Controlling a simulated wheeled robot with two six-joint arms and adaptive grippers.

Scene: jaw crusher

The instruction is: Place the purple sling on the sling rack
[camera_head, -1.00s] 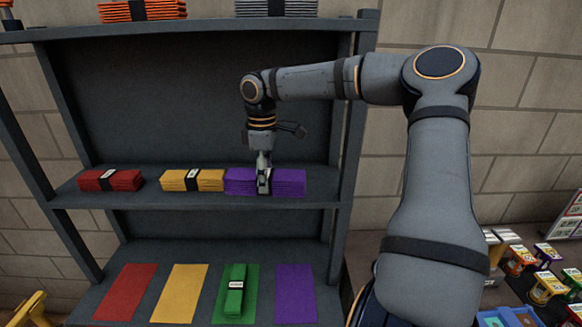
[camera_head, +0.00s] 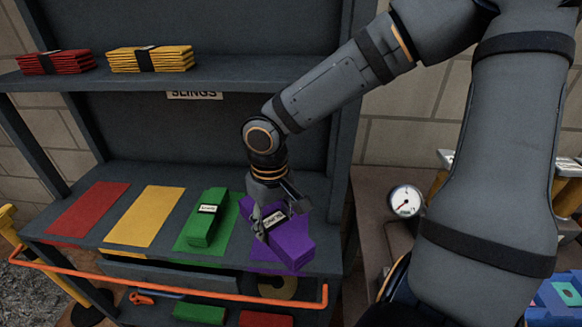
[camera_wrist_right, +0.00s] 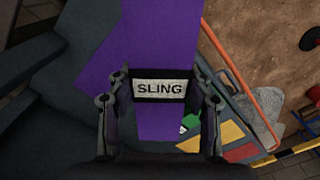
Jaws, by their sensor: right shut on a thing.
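The purple sling (camera_head: 292,244) is a folded bundle with a black band and a white label. It also fills the middle of the right wrist view (camera_wrist_right: 160,40). My right gripper (camera_head: 265,228) is shut on it at the band, a finger on each side of the label (camera_wrist_right: 159,88). The sling is over the purple patch (camera_head: 260,254) on the rack's lower shelf, turned at an angle to it and partly hiding it. I cannot tell whether it touches the shelf. My left gripper is not in view.
A green sling (camera_head: 207,217) lies on the green patch to the left. The yellow (camera_head: 145,215) and red (camera_head: 88,208) patches are bare. Yellow and red slings sit on the upper shelf. An orange rail (camera_head: 180,282) runs along the front. A gauge (camera_head: 405,201) stands to the right.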

